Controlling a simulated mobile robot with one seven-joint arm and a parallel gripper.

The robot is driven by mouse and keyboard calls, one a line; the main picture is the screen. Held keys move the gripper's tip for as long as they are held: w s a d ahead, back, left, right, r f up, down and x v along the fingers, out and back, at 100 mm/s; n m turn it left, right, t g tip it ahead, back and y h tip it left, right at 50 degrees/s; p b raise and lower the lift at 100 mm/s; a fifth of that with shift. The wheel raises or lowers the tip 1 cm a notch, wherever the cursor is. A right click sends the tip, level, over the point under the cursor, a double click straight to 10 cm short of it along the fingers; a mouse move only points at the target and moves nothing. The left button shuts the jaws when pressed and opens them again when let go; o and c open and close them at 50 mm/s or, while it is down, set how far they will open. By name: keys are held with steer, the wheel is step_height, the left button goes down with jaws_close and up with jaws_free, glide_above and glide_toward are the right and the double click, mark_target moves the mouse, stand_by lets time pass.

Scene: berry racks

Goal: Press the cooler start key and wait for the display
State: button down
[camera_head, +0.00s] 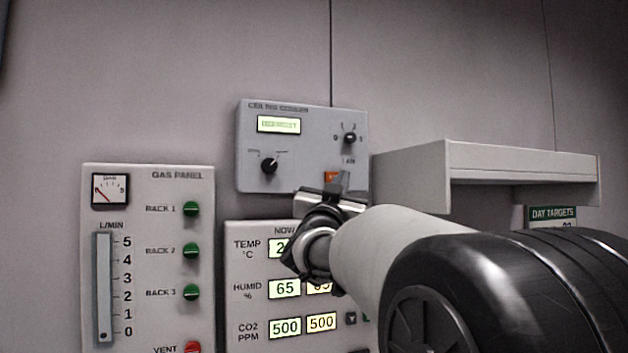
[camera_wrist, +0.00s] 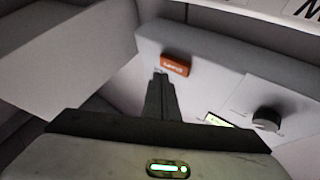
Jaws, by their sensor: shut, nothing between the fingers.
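The ceiling cooler box (camera_head: 253,180) is a grey panel on the wall with a lit green-yellow display (camera_head: 279,125), whose text is too small to read surely. It has a black knob at lower left (camera_head: 269,165) and another at upper right (camera_head: 350,138). An orange key (camera_head: 330,176) sits at its lower right, partly hidden by my gripper. In the wrist view the orange key (camera_wrist: 175,64) stands out from the box face, with white lettering. My gripper (camera_wrist: 161,78) is shut and empty, its fingertips close to the key. I cannot tell whether they touch.
A grey shelf (camera_head: 480,160) juts out right of the cooler box, close to my arm. Below are a gas panel (camera_head: 150,230) with green knobs and a climate panel (camera_head: 238,270) with lit readouts. A day targets card (camera_head: 552,214) hangs under the shelf.

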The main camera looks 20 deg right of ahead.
steer(key=s+b, duration=0.2)
steer(key=s, duration=0.2)
steer(key=shift+s+d, duration=0.15)
steer(key=shift+s, duration=0.15)
stand_by(0.5)
steer(key=s+a+f+n+g+y, duration=0.2)
steer(key=s+a+f+n+y, duration=0.25)
steer(key=a+f+y, duration=0.5)
steer(key=s+a+f+n+g+y, duration=0.2)
steer(key=s+a+f+n+y, duration=0.25)
steer(key=f, duration=0.75)
steer(key=s+a+f+g, duration=0.2)
steer(key=s+f+g, duration=0.7)
steer(key=s+f, duration=1.1)
step_height(320, 180, up, 13)
steer(key=p, duration=1.4)
steer(key=shift+s+n+p, duration=0.25)
steer(key=shift+n+p, duration=0.1)
steer(key=shift+n, duration=0.05)
